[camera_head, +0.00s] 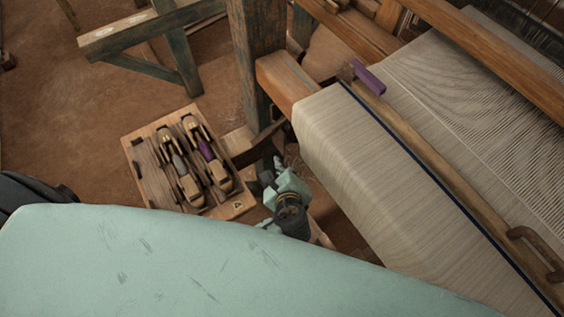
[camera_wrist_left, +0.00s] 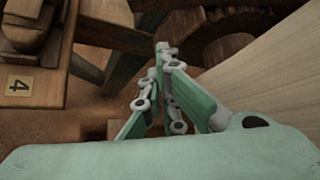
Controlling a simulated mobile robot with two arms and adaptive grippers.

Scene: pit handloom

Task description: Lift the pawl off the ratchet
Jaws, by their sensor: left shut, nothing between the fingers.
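My left gripper (camera_head: 279,163) is below the near left end of the cloth roll, with its fingers shut and empty. In the left wrist view the closed fingertips (camera_wrist_left: 164,50) point toward a dark bar, which seems to be the pawl (camera_wrist_left: 190,20); I cannot tell whether they touch. A round, dark wooden wheel with a notched rim, apparently the ratchet (camera_wrist_left: 230,48), sits right of the fingertips. In the head view a dark curved piece, likely the pawl (camera_head: 262,139), shows just above the gripper; the ratchet is mostly hidden there. My right gripper is out of view.
The cloth roll (camera_head: 350,150) lies close right of the gripper. A wooden tray (camera_head: 238,207) with shuttles stands on the left; its number 4 label shows in the wrist view (camera_wrist_left: 19,85). A loom post (camera_head: 256,50) rises behind. The earth floor (camera_head: 80,130) is open at far left.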

